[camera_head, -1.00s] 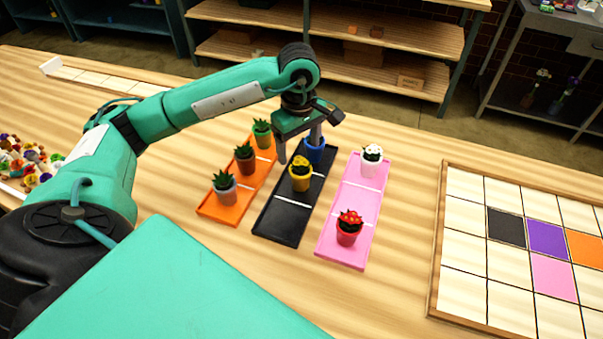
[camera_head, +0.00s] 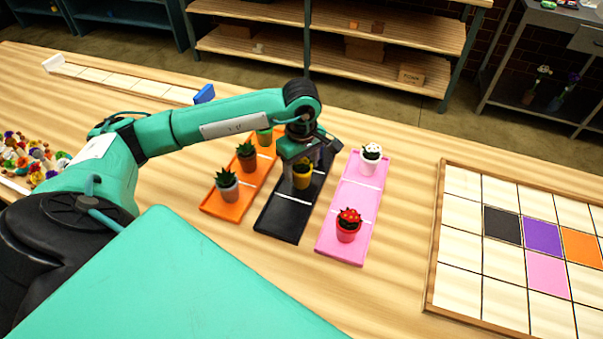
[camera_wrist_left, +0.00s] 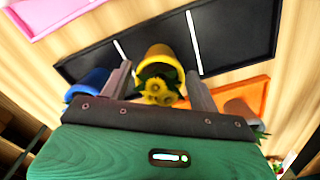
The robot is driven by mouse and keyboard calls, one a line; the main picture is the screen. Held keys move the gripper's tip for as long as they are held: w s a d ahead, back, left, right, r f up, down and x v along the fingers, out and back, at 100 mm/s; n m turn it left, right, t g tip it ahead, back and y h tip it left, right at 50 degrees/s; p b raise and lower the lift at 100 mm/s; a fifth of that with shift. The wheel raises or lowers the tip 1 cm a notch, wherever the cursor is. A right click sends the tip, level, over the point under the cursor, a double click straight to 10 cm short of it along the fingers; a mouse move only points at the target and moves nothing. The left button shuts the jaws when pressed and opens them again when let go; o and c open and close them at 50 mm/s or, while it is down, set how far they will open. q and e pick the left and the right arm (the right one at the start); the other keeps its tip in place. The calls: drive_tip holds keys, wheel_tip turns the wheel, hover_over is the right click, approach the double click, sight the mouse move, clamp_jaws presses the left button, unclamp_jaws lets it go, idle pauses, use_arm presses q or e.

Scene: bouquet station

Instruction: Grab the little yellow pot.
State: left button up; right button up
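The little yellow pot (camera_head: 303,180) with yellow flowers stands on the black tray (camera_head: 279,220). My left gripper (camera_head: 302,172) is low over it and hides its top in the head view. In the left wrist view the yellow pot (camera_wrist_left: 162,56) lies between the two separated fingers of my left gripper (camera_wrist_left: 160,76). A small gap shows at the left finger; whether the right finger touches the pot I cannot tell. My right gripper is not in view.
A blue pot (camera_wrist_left: 90,82) stands close outside one finger. The orange tray (camera_head: 223,210) holds several green plants. The pink tray (camera_head: 343,247) holds a white-flowered pot (camera_head: 371,160) and a red pot (camera_head: 348,226). A tiled board (camera_head: 463,247) lies at right, with bare table between.

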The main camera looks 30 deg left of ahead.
use_arm(q)
drive_tip(key=c, duration=0.9)
drive_tip(key=shift+r, duration=0.1)
